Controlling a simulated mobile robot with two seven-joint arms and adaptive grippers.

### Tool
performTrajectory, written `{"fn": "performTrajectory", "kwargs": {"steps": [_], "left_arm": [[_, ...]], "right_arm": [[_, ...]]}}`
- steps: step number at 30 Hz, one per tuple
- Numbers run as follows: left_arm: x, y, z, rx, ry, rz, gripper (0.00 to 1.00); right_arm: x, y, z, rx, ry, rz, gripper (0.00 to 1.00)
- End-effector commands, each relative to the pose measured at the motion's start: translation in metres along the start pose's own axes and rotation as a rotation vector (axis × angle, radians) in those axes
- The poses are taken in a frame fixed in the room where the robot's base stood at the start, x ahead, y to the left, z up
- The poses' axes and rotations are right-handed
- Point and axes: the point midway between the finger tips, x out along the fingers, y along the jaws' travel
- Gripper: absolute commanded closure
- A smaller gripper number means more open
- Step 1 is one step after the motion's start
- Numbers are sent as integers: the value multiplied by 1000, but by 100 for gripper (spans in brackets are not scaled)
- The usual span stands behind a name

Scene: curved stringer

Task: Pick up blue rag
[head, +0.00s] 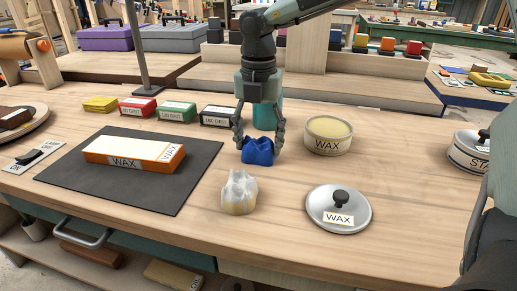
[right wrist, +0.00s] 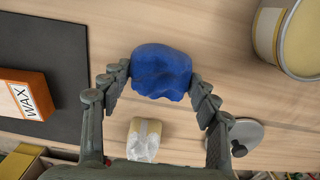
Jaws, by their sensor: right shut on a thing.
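The blue rag (head: 257,150) is a crumpled lump on the wooden workbench, near the middle of the head view. My right gripper (head: 259,146) comes down over it from above, with one finger on each side. In the right wrist view the blue rag (right wrist: 161,71) sits between the two fingertips (right wrist: 161,78), which touch its sides. The gripper is shut on it. The rag is at or very near the bench top; I cannot tell whether it is clear of it. My left gripper is not seen.
A white-and-yellow rag (head: 239,192) stands just in front. An open wax tin (head: 328,136) is close on the right, its lid (head: 339,209) nearer the front. A dark mat (head: 140,193) holds an orange-and-white wax box (head: 133,152). Small coloured blocks (head: 175,111) line the back left.

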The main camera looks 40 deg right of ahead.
Motion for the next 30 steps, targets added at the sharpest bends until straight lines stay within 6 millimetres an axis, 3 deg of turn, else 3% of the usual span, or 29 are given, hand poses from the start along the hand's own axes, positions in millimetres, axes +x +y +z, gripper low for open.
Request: {"fn": "performTrajectory", "kwargs": {"steps": [11, 17, 30], "left_arm": [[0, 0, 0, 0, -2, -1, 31], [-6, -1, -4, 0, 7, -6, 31], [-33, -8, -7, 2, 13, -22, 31]], "right_arm": [[-10, 0, 0, 1, -2, 1, 66], [-42, 1, 1, 1, -6, 4, 66], [-94, 76, -52, -3, 1, 1, 66]]}}
